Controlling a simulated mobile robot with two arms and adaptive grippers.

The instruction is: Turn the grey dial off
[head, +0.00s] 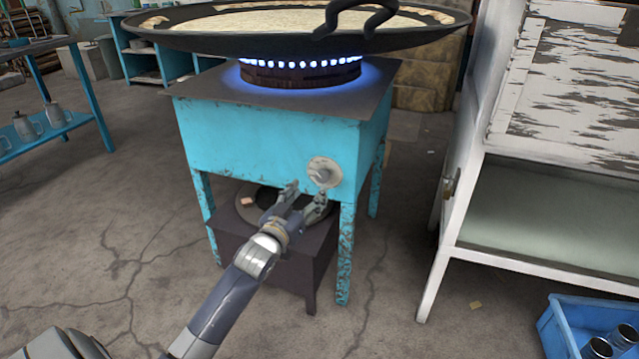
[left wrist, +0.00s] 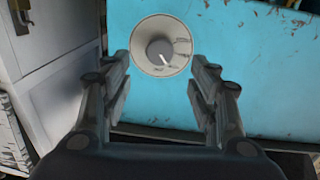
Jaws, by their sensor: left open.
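The grey dial (head: 323,172) is a round plate with a raised knob, on the front of the turquoise stove (head: 270,142) near its lower right corner. It also shows in the left wrist view (left wrist: 161,46), with its knob at the centre and faint markings around the rim. My left gripper (head: 306,190) is in front of the dial and a little below it. In the left wrist view its two fingers (left wrist: 161,72) are apart, with the dial ahead between and beyond their tips, and nothing is held. Blue flames (head: 300,63) burn on the burner. My right gripper is not seen.
A wide black pan (head: 190,40) with pale liquid sits over the burner. A dark low stand (head: 285,262) is under the stove. A worn white cabinet (head: 450,215) stands at the right, with a blue crate (head: 553,330) below it. A blue table (head: 95,100) is at the left.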

